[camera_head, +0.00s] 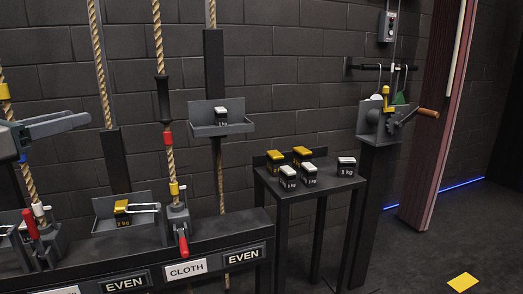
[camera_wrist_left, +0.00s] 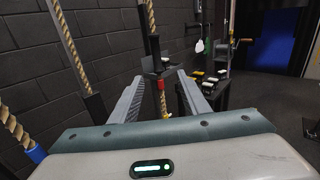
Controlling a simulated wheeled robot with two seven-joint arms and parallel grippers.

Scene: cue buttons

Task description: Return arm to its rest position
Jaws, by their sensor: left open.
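My left gripper (camera_head: 50,128) comes in at the left edge of the head view, in front of the brick wall and above the rope-lock rail. In the left wrist view its two fingers (camera_wrist_left: 160,97) are spread apart with nothing between them. A rope with a red band (camera_wrist_left: 161,90) shows beyond the gap, apart from the fingers. My right gripper does not show in either view.
A dark rail (camera_head: 85,262) with signs, ropes and red-handled levers (camera_head: 183,242) runs along the lower left. A small table (camera_head: 318,186) holds several weights. A crank stand (camera_head: 380,140) is at the right. The floor (camera_head: 420,255) at the lower right is mostly clear.

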